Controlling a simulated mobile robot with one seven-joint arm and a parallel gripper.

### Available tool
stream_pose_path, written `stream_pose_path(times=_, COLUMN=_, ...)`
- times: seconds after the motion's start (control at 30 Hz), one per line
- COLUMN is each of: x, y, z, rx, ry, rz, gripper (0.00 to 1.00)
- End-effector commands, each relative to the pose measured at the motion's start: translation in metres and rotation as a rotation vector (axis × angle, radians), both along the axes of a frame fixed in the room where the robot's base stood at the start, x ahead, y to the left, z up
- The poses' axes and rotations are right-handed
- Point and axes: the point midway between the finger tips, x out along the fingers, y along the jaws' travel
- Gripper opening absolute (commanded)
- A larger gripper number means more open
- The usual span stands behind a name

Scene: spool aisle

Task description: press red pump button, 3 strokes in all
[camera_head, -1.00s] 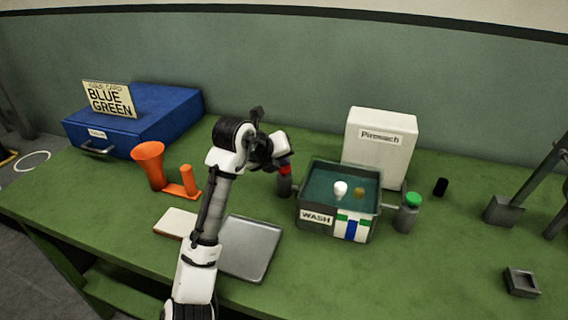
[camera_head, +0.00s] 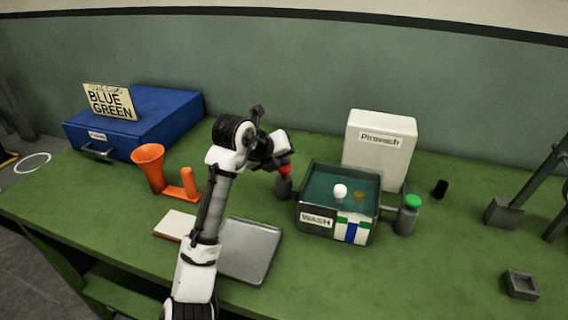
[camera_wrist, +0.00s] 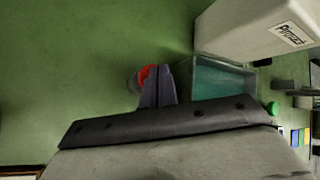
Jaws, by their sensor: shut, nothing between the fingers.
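The red pump button (camera_head: 285,169) sits on top of a small dark grey pump body (camera_head: 284,188), left of the wash tub. In the wrist view the red button (camera_wrist: 148,74) is partly hidden behind my fingers. My gripper (camera_wrist: 158,72) is shut and empty, its fingertips over or right beside the button. In the head view my white hand hangs just above the red top. I cannot tell whether the fingertips touch the button or how far it is pressed.
The wash tub (camera_head: 312,222) with a white bulb-like item stands close right of the pump. A white box (camera_head: 381,150) stands behind it, a green-topped bottle (camera_head: 408,214) to the right. An orange funnel piece (camera_head: 149,160), grey tray (camera_head: 250,250) and blue drawer box (camera_head: 150,118) are left.

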Motion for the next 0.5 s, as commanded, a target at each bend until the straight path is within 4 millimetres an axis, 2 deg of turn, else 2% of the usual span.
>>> stream_pose_path(times=0.33, x=0.0, y=0.0, z=0.003, rx=-0.001, ry=-0.001, rz=0.0, gripper=0.0)
stream_pose_path(times=0.5, x=0.0, y=0.0, z=0.015, rx=0.0, ry=-0.002, rz=0.0, gripper=0.0)
